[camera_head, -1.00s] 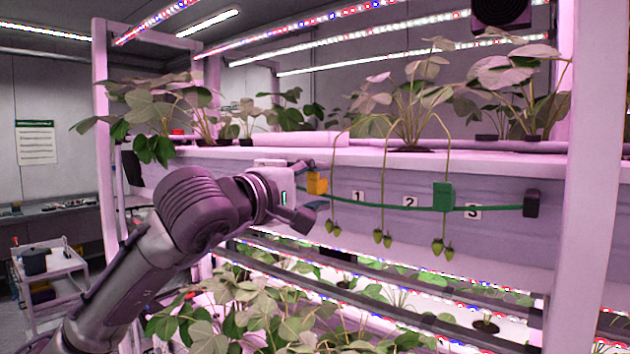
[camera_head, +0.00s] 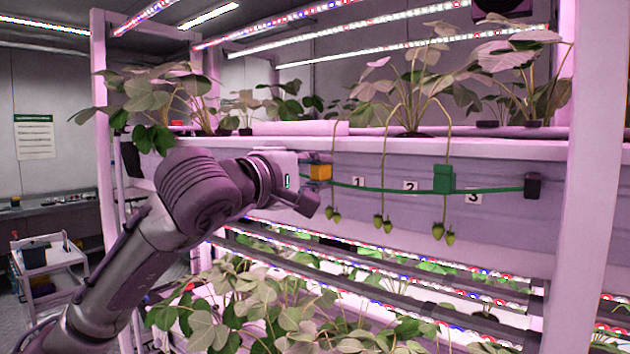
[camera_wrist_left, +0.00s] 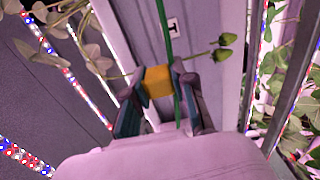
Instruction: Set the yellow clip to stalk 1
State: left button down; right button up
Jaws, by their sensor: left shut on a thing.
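The yellow clip (camera_head: 320,172) sits on the left part of the green wire, up against stalk 1. My left gripper (camera_head: 309,178) is shut on the clip, which also shows between the fingers (camera_wrist_left: 158,82) in the left wrist view. Stalk 1 (camera_head: 333,150) arches over the rack edge and hangs down by the clip's right side, berries (camera_head: 335,214) at its lower end. Whether the stalk lies inside the clip or only beside it, I cannot tell. The green wire (camera_head: 400,191) runs right along the rack's face. My right gripper is out of view.
Stalk 2 (camera_head: 388,150) hangs free beside the 2 label (camera_head: 410,187). A green clip (camera_head: 443,178) sits at stalk 3. A black block (camera_head: 534,186) holds the wire's right end. Leafy plants fill the shelf below, and a pale post (camera_head: 592,180) stands at the right.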

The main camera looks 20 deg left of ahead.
pick_arm(q)
jog(key=shift+d, duration=0.15)
jog(key=c, duration=0.9)
grip_release()
jog(key=shift+s, duration=0.1)
jog(key=v, duration=1.2)
